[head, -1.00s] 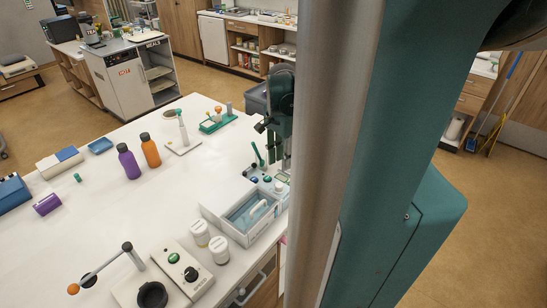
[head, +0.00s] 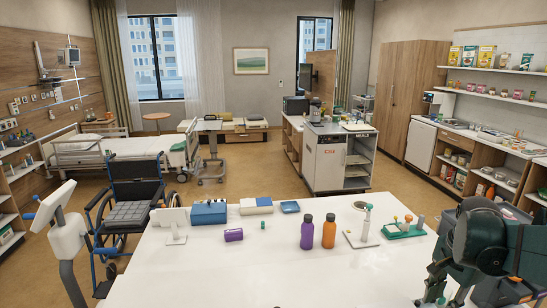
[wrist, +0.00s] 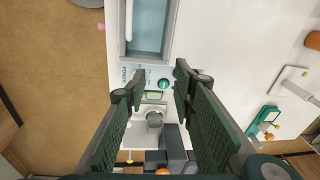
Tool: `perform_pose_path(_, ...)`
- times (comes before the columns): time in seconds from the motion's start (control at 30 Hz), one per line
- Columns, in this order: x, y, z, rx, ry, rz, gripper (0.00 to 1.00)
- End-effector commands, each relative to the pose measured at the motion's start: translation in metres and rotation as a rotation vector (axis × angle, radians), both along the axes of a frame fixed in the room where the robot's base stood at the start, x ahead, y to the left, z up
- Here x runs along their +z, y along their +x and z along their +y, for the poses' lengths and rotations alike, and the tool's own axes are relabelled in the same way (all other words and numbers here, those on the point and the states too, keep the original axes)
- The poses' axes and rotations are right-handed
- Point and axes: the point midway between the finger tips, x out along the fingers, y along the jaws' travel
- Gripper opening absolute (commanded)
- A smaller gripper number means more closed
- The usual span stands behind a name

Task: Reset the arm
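My arm's end with my gripper (head: 437,285) is at the lower right in the head view, over the right part of the white counter (head: 230,280); its fingertips are partly cut off or hidden there. In the wrist view my gripper (wrist: 160,76) has its two dark green padded fingers spread apart, with nothing held between them. Beneath the gap I see a small device with a teal knob (wrist: 164,85) and a grey round part (wrist: 155,119). I cannot tell the height above them.
A purple bottle (head: 307,232) and an orange bottle (head: 329,232) stand on the counter, left of a white stand (head: 365,228) and a green rack (head: 403,230). A blue-lined tray (wrist: 149,28) lies ahead of the fingers. A wheelchair (head: 132,205) stands beyond the counter.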

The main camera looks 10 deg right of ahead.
Motion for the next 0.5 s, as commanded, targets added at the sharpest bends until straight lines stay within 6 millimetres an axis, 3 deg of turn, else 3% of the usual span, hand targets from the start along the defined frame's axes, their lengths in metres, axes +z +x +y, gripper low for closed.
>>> perform_pose_path(0.5,0.028,0.015,0.12,0.501,-0.137,-0.119,0.26)
